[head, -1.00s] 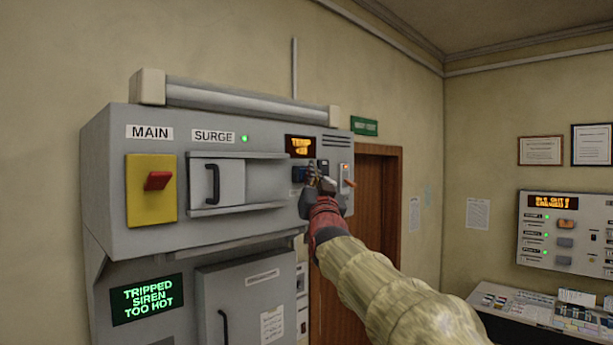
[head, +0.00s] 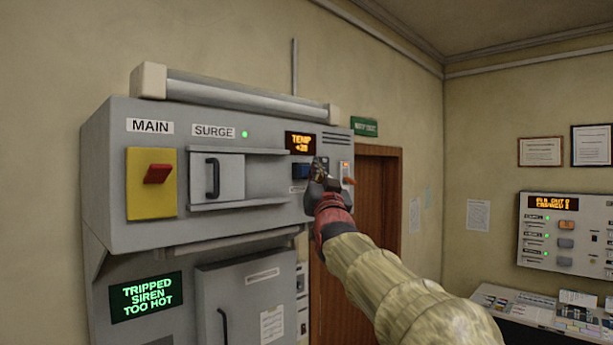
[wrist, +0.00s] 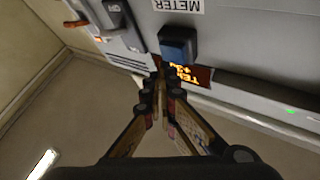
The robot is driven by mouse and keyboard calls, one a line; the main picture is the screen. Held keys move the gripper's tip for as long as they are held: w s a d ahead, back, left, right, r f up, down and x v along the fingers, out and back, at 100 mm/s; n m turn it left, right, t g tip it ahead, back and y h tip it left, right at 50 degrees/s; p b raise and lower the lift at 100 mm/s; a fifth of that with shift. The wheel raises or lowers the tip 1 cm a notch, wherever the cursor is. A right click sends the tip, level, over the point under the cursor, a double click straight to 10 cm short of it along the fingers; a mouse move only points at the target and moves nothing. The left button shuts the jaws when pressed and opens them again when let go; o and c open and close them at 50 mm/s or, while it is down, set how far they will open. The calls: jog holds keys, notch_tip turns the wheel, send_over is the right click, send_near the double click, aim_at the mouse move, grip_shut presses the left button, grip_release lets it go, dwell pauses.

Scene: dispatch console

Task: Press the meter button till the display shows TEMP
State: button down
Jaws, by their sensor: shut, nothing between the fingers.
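The meter display (head: 300,144) is a small dark panel with orange text; its top line reads TEMP and a shorter line below is hard to read. The blue meter button (head: 301,171) is just under it. In the wrist view the blue button (wrist: 178,46) shows whole beside an upside-down METER label (wrist: 181,5), and the display (wrist: 190,76) is partly hidden by my fingers. My gripper (head: 320,166) is shut and empty, right of the button in the head view. In the wrist view my fingertips (wrist: 162,78) appear apart from the button, over the display's edge.
Right of my gripper is a switch with an orange lever (head: 347,180). The panel also carries a red MAIN handle (head: 158,173) on yellow and a SURGE cover (head: 218,178). A green-text screen (head: 146,297) below reads TRIPPED SIREN TOO HOT. Open air lies before the panel.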

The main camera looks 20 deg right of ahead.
jog(key=s+b, duration=0.1)
jog(key=s+d+b, duration=0.1)
jog(key=s+b, duration=0.2)
jog(key=shift+s+d, duration=0.35)
dwell(0.8)
